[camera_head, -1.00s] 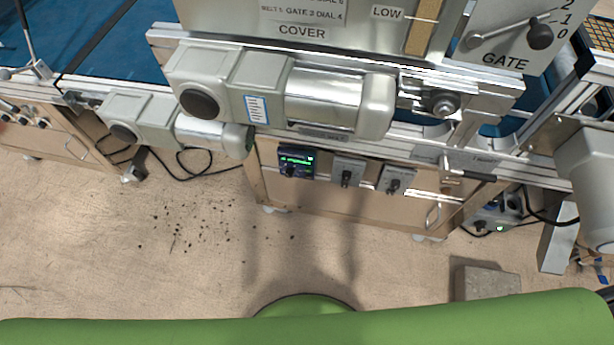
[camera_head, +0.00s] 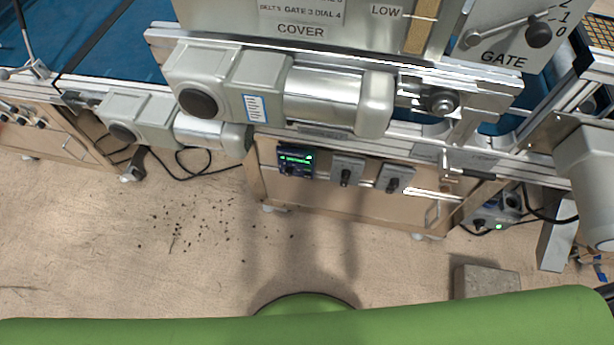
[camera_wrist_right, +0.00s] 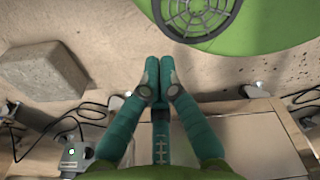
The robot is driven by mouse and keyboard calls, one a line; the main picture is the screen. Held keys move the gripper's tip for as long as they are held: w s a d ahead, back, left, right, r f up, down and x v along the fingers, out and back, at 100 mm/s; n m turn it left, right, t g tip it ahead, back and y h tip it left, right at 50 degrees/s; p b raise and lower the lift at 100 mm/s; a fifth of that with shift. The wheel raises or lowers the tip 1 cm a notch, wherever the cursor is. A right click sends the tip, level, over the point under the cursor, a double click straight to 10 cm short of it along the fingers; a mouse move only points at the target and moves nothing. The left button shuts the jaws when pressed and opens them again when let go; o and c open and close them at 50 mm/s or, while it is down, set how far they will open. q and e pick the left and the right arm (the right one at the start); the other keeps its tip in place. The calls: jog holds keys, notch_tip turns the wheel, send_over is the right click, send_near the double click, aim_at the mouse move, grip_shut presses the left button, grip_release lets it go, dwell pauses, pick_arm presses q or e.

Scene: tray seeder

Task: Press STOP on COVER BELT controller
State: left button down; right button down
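A small dark controller with a lit green display (camera_head: 295,160) is on the front of the wooden cabinet, below the hopper marked COVER (camera_head: 300,30). Its own label and buttons are too small to read. Two grey switch boxes, a left one (camera_head: 347,171) and a right one (camera_head: 395,180), sit to its right. My right gripper (camera_wrist_right: 160,66) shows in the right wrist view with its teal fingers together and nothing visible between them. Neither gripper shows in the head view, and the controller is not clear in the wrist view.
Grey motors (camera_head: 325,98) jut out above the controller. A grey block (camera_head: 486,282) lies on the floor at right and shows in the wrist view (camera_wrist_right: 42,78). A box with a green light (camera_head: 497,212) and cables is by the cabinet's right end. Floor before the cabinet is mostly open, with dark specks.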

dwell(0.6)
